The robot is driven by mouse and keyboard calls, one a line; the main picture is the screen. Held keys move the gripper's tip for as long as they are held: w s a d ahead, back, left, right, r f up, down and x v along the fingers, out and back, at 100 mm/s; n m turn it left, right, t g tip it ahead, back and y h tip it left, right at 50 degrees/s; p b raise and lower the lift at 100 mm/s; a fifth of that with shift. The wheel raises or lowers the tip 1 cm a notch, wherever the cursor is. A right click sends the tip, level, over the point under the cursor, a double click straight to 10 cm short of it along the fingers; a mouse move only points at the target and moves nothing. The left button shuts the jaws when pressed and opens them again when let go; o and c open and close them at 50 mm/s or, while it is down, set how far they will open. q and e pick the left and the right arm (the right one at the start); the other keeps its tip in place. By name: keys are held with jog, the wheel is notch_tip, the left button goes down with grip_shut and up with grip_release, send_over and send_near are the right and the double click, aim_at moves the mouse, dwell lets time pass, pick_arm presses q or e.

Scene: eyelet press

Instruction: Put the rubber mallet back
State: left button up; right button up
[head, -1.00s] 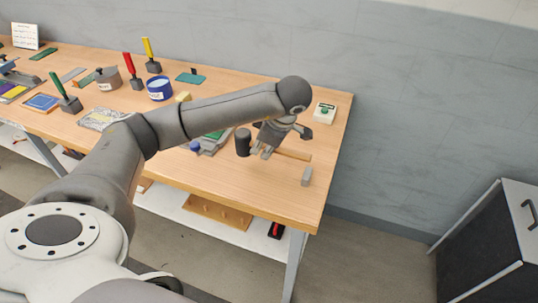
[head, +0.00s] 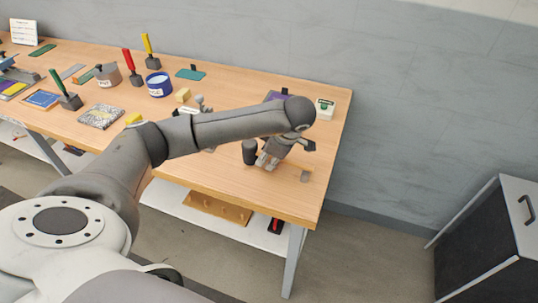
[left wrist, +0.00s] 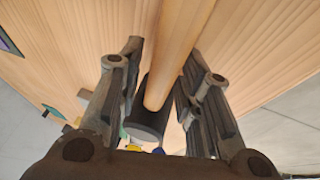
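The rubber mallet has a black head (head: 249,152) and a pale wooden handle (head: 300,164). It is at the right end of the workbench (head: 245,195), its handle pointing right. My left gripper (head: 268,162) is around the handle close to the head. In the left wrist view the handle (left wrist: 183,45) runs between the two fingers (left wrist: 160,85), with the black head (left wrist: 148,122) just below; a narrow gap seems to show at the left finger. The handle's end appears over a small grey block (head: 305,177); I cannot tell whether they touch. My right gripper is out of view.
A white box with a green button (head: 324,108) stands at the bench's back right corner. Tools, a blue tin (head: 159,85) and a grey pot (head: 106,75) stand further left. The bench front near the mallet is clear. A dark cabinet (head: 490,245) stands right.

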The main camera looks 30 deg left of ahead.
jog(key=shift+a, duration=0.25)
pick_arm(q)
jog(key=shift+r, duration=0.25)
jog(key=v, duration=0.4)
jog(key=shift+d+r+b, duration=0.2)
jog(key=shift+r+b, duration=0.05)
jog(key=shift+b, duration=0.15)
jog(key=p+v, duration=0.1)
jog(key=v, duration=0.6)
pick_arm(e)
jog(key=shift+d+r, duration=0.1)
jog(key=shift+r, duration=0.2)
pick_arm(q)
jog(key=shift+s+d, duration=0.1)
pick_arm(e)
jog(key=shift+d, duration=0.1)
